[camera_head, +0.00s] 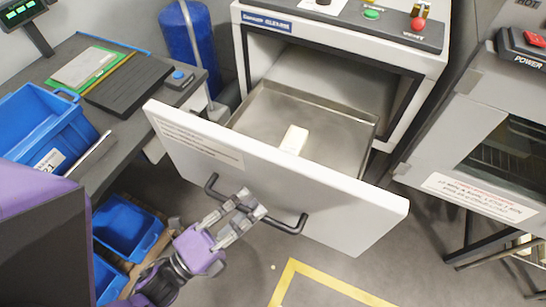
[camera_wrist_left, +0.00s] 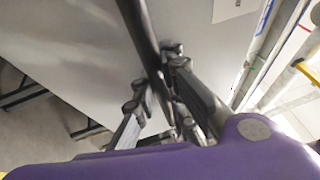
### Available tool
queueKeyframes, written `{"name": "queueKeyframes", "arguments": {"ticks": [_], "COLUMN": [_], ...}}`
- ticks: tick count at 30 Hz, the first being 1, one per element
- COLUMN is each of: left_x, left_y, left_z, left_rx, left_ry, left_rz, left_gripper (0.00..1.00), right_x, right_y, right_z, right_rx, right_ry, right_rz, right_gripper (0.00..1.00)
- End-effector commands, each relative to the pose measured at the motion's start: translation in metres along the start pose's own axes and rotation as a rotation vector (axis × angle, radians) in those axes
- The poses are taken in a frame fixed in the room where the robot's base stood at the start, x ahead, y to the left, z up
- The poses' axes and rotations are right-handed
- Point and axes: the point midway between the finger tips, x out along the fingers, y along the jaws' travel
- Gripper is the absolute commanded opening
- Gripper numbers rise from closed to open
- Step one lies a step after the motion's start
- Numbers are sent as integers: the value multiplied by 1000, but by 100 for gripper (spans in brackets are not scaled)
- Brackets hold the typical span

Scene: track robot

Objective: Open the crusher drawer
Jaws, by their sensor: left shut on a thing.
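The crusher (camera_head: 340,38) stands at the top middle in the head view, with a button panel on top. Its drawer (camera_head: 345,213) is pulled well out, and the metal tray inside shows with a small pale block (camera_head: 293,140) in it. A black bar handle (camera_head: 290,228) runs across the white drawer front. My left gripper (camera_head: 250,207) is at the handle, shut on its left part. In the left wrist view the fingers (camera_wrist_left: 165,75) close around the dark handle (camera_wrist_left: 145,35). My right gripper is not in view.
A workbench (camera_head: 105,120) with a blue bin (camera_head: 45,125) is at the left; more blue bins (camera_head: 125,228) sit below. A grey oven-like machine (camera_head: 480,130) stands close on the right. A blue cylinder (camera_head: 190,45) is behind the bench. Floor in front is clear, with yellow tape (camera_head: 290,270).

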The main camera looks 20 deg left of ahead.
Motion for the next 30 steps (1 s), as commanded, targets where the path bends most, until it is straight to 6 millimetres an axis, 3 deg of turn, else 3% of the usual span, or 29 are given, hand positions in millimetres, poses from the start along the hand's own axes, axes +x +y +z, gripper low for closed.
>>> {"name": "queueKeyframes", "arguments": {"ticks": [12, 13, 17, 26, 30], "left_x": [-5, -5, -4, -4, -16], "left_y": [2, 3, 2, 1, 1], "left_z": [-1, -1, -1, -1, -1], "left_rx": [4, 4, 3, 1, 0], "left_ry": [-1, -1, -1, -1, -2], "left_rz": [10, 10, 8, 5, 7], "left_gripper": [0, 14, 30, 30, 30], "right_x": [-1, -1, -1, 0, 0], "right_y": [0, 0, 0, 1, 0], "right_z": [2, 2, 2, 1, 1], "right_rx": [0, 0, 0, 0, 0], "right_ry": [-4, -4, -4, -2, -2], "right_rz": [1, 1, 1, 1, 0], "right_gripper": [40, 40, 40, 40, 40]}}
